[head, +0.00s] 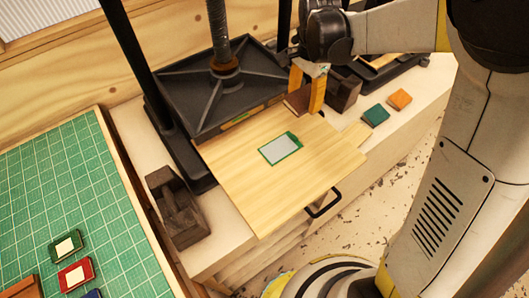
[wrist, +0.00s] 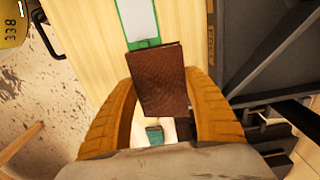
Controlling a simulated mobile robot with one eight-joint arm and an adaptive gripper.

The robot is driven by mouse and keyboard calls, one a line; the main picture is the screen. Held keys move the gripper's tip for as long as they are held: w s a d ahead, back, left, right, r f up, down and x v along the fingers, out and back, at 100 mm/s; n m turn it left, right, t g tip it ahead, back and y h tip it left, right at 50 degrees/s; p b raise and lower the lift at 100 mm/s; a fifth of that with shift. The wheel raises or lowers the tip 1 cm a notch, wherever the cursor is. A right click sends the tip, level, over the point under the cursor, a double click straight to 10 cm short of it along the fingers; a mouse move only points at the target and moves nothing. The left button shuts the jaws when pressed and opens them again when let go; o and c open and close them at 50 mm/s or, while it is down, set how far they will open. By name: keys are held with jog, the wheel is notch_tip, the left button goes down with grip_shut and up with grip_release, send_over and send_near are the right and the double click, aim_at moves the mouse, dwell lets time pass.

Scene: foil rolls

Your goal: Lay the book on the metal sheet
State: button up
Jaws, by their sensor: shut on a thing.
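The brown book (head: 297,99) is held between the two orange fingers of my gripper (head: 306,98). In the wrist view the brown book (wrist: 162,80) is pinched from both sides, with a dark brown textured cover facing the camera. The metal sheet (head: 281,148) is a pale grey rectangle with a green border, lying on a light wooden board (head: 240,187). The book is above the board's far right part, beyond the sheet and to its right.
A black screw press (head: 222,85) stands behind the board, with upright posts. A green block (head: 375,115) and an orange block (head: 400,98) lie to the right. A dark wooden box (head: 178,208) is left of the board. A green cutting mat (head: 60,190) holds small books.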

jog(key=b, duration=0.2)
send_over(278, 149)
notch_tip(278, 149, down, 7)
jog(key=shift+w+r, duration=0.1)
jog(key=shift+r, duration=0.05)
jog(key=shift+f+b, duration=0.65)
jog(key=shift+f, duration=1.35)
jog(key=shift+f, duration=0.15)
jog(key=o, duration=1.3)
